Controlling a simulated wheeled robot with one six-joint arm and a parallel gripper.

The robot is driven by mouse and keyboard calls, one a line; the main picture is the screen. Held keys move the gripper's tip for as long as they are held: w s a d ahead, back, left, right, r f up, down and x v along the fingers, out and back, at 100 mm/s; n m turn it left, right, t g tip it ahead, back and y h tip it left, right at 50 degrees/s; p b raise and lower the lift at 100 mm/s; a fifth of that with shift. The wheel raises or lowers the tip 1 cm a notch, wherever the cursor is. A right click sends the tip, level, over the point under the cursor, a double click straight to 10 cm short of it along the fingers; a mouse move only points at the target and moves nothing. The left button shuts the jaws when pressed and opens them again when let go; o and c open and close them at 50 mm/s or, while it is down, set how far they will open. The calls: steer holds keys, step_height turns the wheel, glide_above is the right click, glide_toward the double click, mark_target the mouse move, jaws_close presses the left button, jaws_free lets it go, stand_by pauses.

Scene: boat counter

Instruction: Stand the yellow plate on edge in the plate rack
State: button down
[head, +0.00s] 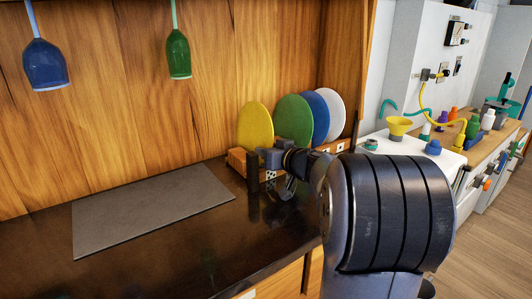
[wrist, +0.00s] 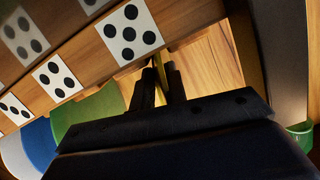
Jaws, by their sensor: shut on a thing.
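The yellow plate (head: 255,128) stands upright on edge at the left end of the wooden plate rack (head: 237,160). My gripper (head: 262,158) is at the plate's lower front edge and shut on it. In the wrist view, my fingers (wrist: 160,80) pinch the thin yellow edge of the plate (wrist: 158,66), close to the rack's front board (wrist: 90,45) with its white dotted tiles. The plate's lowest part is hidden, so I cannot tell whether it rests in a slot.
A green plate (head: 293,118), a blue plate (head: 320,112) and a white plate (head: 334,105) stand in the rack to the right. A grey mat (head: 150,210) lies on the dark counter. A blue glass (head: 44,65) and a green glass (head: 178,54) hang above.

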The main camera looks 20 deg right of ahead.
steer(key=c, duration=1.3)
jaws_free()
steer(key=shift+c, duration=0.2)
steer(key=b+v, duration=0.1)
steer(key=v, duration=1)
steer(key=shift+a, duration=0.1)
steer(key=p+x, duration=0.1)
steer(key=x, duration=1)
